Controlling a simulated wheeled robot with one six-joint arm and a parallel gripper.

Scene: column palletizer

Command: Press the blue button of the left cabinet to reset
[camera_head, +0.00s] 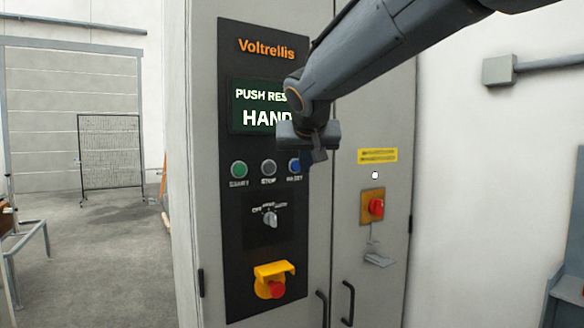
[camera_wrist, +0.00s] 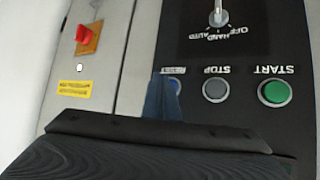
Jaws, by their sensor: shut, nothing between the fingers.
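The left cabinet's black panel (camera_head: 235,200) carries a row of a green START button (camera_head: 239,169), a grey STOP button (camera_head: 268,167) and the blue button (camera_head: 294,165). My gripper (camera_head: 319,155) is shut and empty, just right of the blue button in the head view. In the wrist view, which is upside down, my gripper fingers (camera_wrist: 160,98) partly cover the blue button (camera_wrist: 175,86) and its label. I cannot tell whether the fingers touch it. The screen (camera_head: 262,107) shows "PUSH RES…" and "HAND", partly hidden by my arm.
A selector switch (camera_head: 271,217) sits below the buttons. A red button (camera_head: 277,288) with a yellow guard (camera_head: 274,269) is lower down. The door to the right has a red switch (camera_head: 376,208) on an orange plate and a yellow label (camera_head: 377,155). Floor is open at left.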

